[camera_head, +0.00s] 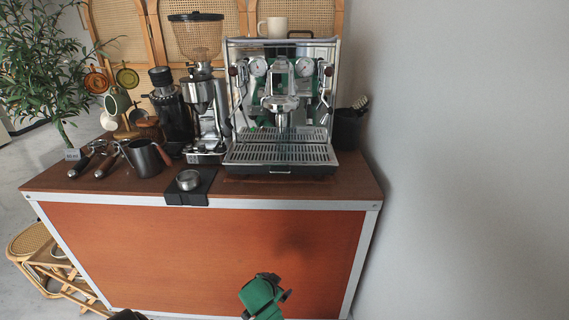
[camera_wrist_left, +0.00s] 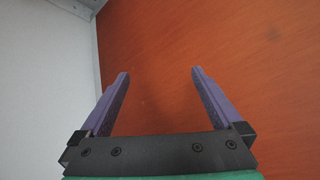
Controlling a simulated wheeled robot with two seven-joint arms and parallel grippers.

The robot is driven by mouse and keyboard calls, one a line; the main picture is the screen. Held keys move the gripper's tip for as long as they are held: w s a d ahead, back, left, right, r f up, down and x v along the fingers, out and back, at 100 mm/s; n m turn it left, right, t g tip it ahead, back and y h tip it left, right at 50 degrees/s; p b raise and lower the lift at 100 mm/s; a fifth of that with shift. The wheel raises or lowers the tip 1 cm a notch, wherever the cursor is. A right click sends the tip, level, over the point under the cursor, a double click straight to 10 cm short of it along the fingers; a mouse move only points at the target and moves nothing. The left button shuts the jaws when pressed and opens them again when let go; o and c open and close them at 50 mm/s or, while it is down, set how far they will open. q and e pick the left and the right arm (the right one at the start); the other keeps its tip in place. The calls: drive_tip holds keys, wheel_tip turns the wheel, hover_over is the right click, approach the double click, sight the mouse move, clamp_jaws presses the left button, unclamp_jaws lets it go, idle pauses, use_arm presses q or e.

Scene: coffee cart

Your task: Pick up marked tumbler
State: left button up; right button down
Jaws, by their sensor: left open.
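No tumbler that I can identify with a mark shows in either view. The nearest cup-like things in the head view are a white mug (camera_head: 272,27) on top of the espresso machine and a dark metal pitcher (camera_head: 146,158) on the counter. My left gripper (camera_wrist_left: 160,78) is open and empty in the left wrist view, its two purple fingers apart in front of the orange panel (camera_wrist_left: 250,50). In the head view a green and black part of one of my arms shows low in front of the cart; I cannot tell which arm. My right gripper's fingers are not seen.
The espresso machine (camera_head: 281,105), a grinder (camera_head: 203,95) and portafilters (camera_head: 107,165) crowd the cart top (camera_head: 330,187). A small metal cup (camera_head: 188,180) sits on a black mat. A black container (camera_head: 347,130) stands beside the wall. A wicker stool (camera_head: 30,241) is at left.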

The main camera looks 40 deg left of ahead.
use_arm(q)
drive_tip(key=w+a+r+n+t+y, duration=0.15)
drive_tip(key=w+r, duration=0.35)
drive_tip(key=r, duration=0.7)
drive_tip(key=n+t+y+b, duration=0.1)
drive_tip(key=n+t+y, duration=0.25)
drive_tip(key=t, duration=0.35)
approach(284, 137)
drive_tip(key=x, duration=0.2)
drive_tip(key=p+x, duration=0.1)
drive_tip(key=x, duration=0.2)
drive_tip(key=r+p+x, duration=0.1)
drive_tip(key=x, duration=0.1)
drive_tip(key=shift+w+d+r, duration=0.15)
drive_tip(key=shift+w, duration=0.4)
drive_tip(key=shift+s, duration=0.1)
drive_tip(key=c, duration=0.5)
clamp_jaws()
